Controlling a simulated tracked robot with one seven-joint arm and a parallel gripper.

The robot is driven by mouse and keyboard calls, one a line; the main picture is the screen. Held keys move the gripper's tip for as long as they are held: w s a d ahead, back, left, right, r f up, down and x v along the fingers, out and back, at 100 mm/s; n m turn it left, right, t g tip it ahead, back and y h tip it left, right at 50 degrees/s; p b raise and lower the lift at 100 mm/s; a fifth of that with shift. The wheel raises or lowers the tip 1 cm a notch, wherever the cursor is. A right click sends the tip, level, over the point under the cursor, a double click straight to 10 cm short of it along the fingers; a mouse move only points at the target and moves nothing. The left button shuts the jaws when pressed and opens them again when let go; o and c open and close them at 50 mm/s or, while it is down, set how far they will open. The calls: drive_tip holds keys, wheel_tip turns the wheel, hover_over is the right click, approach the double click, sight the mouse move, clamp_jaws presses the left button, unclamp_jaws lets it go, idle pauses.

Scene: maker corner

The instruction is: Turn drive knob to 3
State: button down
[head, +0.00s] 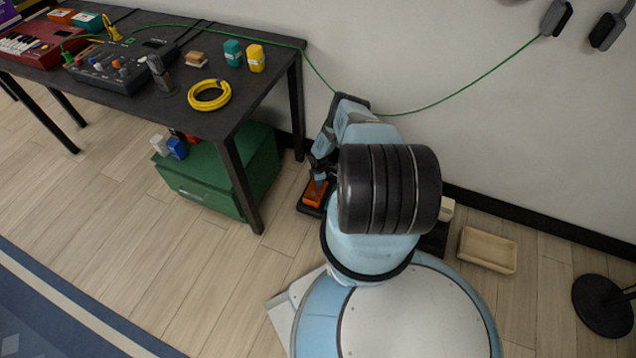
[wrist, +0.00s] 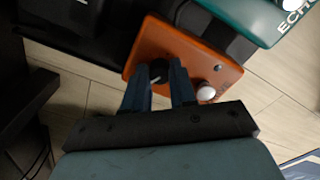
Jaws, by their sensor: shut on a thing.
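The orange pedal (head: 314,193) lies on a black board on the floor in the head view, partly hidden by my arm. In the wrist view the orange pedal (wrist: 192,55) fills the upper middle. Its black drive knob (wrist: 159,70) has a light pointer mark. A silver footswitch (wrist: 206,93) sits on the same face. My gripper (wrist: 158,75) has its two blue fingers around the drive knob, shut on it. The scale numbers around the knob cannot be read.
A teal pedal marked ECHO (wrist: 245,15) lies beside the orange one on the black board (wrist: 200,22). A green cabinet (head: 215,185) and a dark table (head: 200,115) stand to the left. A beige tray (head: 487,250) lies on the floor to the right.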

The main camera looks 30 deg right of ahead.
drive_tip(key=shift+s+a, duration=0.15)
drive_tip(key=shift+a, duration=0.05)
drive_tip(key=c, duration=1.3)
unclamp_jaws()
drive_tip(key=o, duration=0.4)
drive_tip(key=shift+d, duration=0.1)
drive_tip(key=shift+w+r, duration=0.2)
drive_tip(key=shift+r, duration=0.7)
wheel_tip(320, 180, up, 12)
drive_tip(key=shift+s+f, duration=0.1)
drive_tip(key=shift+s, duration=0.05)
